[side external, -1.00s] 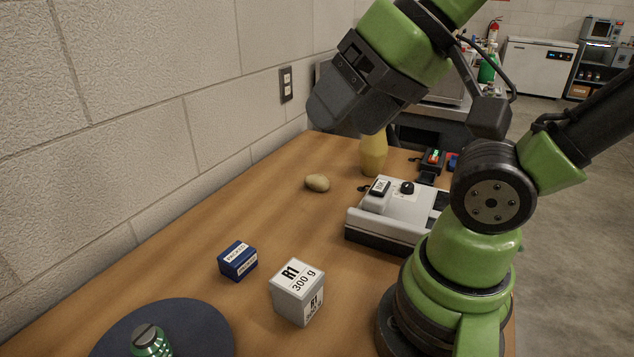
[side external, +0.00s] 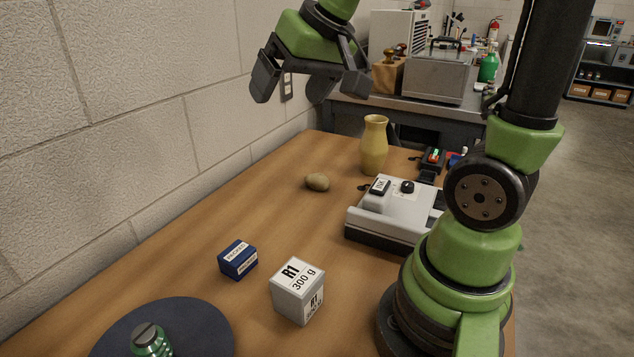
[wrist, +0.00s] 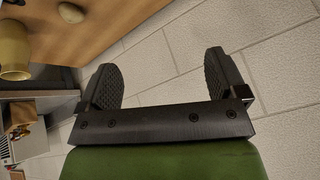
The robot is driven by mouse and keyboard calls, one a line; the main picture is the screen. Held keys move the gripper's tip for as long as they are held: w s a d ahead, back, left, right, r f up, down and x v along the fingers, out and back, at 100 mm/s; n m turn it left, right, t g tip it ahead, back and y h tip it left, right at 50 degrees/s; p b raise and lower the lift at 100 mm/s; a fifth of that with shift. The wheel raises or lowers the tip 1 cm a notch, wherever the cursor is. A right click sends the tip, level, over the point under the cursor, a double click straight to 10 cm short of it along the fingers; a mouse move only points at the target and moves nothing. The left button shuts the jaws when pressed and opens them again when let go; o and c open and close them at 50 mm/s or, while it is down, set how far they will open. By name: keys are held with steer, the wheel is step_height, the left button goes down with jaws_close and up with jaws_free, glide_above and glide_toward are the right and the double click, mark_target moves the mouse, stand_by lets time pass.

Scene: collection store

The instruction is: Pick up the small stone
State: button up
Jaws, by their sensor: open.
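The small stone (side external: 317,182) is a tan, rounded lump lying on the wooden table (side external: 200,235), left of the yellow vase. In the wrist view the stone (wrist: 70,13) shows at the top left, near the table's edge by the wall. My gripper (side external: 290,98) is open and empty, high above the table, up and slightly left of the stone in the side external view. In the wrist view my gripper (wrist: 165,78) has its two dark ridged fingers spread apart, with only wall between them.
A yellow vase (side external: 374,147) stands right of the stone, with a grey-white device (side external: 393,212) in front of it. A blue box (side external: 238,260), a grey R1 box (side external: 298,291) and a dark round plate (side external: 205,335) lie nearer. The wall (side external: 130,120) runs along the table's left.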

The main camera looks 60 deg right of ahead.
steer(key=w+d+f+h, duration=0.1)
steer(key=w+d+f, duration=0.4)
steer(key=d, duration=0.2)
steer(key=m+g+h, duration=0.1)
steer(key=g, duration=0.1)
glide_toward(318, 177)
steer(key=shift+g, duration=0.3)
steer(key=x, duration=0.4)
steer(key=shift+w, duration=0.15)
steer(key=shift+x, duration=3.05)
steer(key=shift+w, duration=0.15)
steer(key=shift+r, duration=0.1)
steer(key=c, duration=1.1)
